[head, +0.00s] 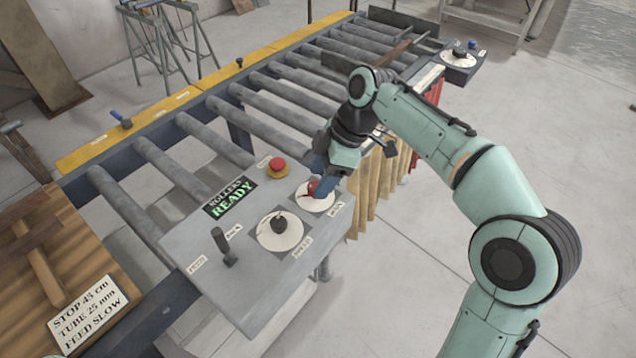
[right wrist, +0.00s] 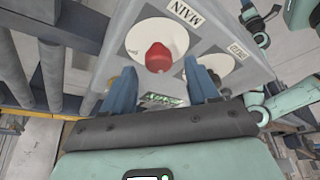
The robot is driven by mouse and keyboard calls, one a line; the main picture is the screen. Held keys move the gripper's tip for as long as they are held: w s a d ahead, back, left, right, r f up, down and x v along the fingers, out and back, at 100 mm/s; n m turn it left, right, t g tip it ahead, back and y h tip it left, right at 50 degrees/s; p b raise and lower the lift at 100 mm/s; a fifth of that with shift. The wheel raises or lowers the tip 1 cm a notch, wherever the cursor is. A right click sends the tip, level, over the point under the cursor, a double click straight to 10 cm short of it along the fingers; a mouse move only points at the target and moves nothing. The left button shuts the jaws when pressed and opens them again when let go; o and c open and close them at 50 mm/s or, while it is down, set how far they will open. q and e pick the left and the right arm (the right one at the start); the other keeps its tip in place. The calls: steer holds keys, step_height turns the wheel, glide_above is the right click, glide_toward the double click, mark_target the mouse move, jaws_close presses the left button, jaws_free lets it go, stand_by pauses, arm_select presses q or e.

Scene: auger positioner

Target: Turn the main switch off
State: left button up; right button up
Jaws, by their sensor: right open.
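The main switch (head: 314,203) is a red knob on a round white plate at the right of the grey control panel. In the right wrist view the red knob (right wrist: 158,57) shows beside a label reading MAIN. My right gripper (head: 318,181) is right at the switch and partly covers the knob in the head view. In the right wrist view its two blue fingers (right wrist: 160,72) are open, one on each side of the knob; I cannot tell whether either touches it. The knob's exact setting is unclear. My left gripper is not in view.
The panel (head: 185,240) also carries a black-knobbed dial (head: 280,231), a red emergency button (head: 279,166), a black lever (head: 222,245) and a display (head: 230,199) reading ROLLERS READY. A roller conveyor (head: 265,113) runs behind. Tan strip curtains (head: 385,182) hang beside my right forearm.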

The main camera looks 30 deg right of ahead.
steer(key=shift+x, duration=1.05)
steer(key=shift+w, duration=0.1)
steer(key=c, duration=1)
